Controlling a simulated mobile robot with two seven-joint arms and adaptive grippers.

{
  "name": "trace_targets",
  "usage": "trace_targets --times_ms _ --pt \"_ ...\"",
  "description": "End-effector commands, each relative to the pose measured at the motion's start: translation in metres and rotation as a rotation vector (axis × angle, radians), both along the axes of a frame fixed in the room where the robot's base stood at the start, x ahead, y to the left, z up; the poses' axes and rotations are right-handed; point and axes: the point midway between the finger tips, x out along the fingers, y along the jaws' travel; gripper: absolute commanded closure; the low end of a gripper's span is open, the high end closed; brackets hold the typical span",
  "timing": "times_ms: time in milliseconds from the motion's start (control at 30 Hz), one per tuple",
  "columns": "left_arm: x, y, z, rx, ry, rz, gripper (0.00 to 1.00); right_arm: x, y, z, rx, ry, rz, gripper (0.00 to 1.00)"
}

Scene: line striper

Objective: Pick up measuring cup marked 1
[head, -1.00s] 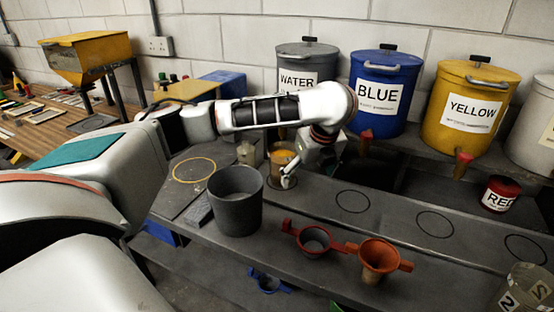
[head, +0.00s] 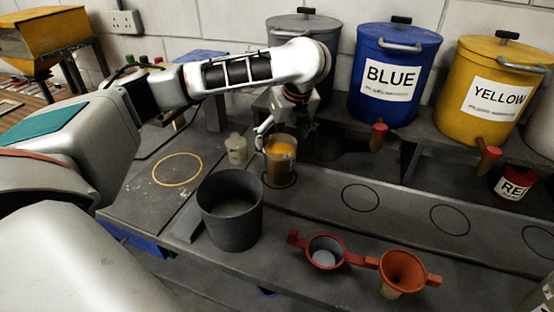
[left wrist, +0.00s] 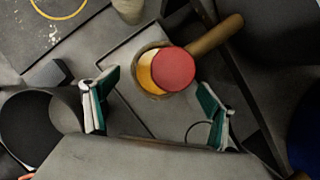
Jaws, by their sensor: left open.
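A clear measuring cup (head: 280,166) with orange-yellow contents stands upright on a ringed spot on the grey bench. No number on it is readable. My left gripper (head: 284,128) is at the cup's rim height, just behind it in the head view. In the left wrist view, the left gripper (left wrist: 156,106) is open, with its green-padded fingers apart on either side. The cup (left wrist: 148,76) shows beyond the fingers, partly covered by a round red knob (left wrist: 174,69). My right gripper is not in view.
A dark grey bucket (head: 230,212) stands left of the cup, near the front. A small pale beaker (head: 236,149) is close behind on the left. A red ring holder (head: 325,252) and an orange funnel (head: 402,268) sit at the front edge. A wooden-handled tap (left wrist: 215,36) crosses near the cup.

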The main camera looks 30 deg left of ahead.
Motion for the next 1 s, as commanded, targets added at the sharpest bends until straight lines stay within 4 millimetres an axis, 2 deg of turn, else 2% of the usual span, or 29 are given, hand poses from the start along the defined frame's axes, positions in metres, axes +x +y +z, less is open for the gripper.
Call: trace_targets --times_ms 233,600,933,1000 --pt "0.003 0.006 -0.024 -0.001 0.004 0.002 0.16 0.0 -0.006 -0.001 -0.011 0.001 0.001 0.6" --pt "0.007 0.012 -0.068 -0.001 0.004 0.004 0.16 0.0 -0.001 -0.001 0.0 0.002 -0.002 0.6" --pt "0.009 0.014 -0.073 -0.001 0.001 0.001 0.16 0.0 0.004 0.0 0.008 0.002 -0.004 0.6" --pt "0.009 0.014 -0.073 -0.001 0.001 0.001 0.34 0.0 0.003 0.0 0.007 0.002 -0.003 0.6"
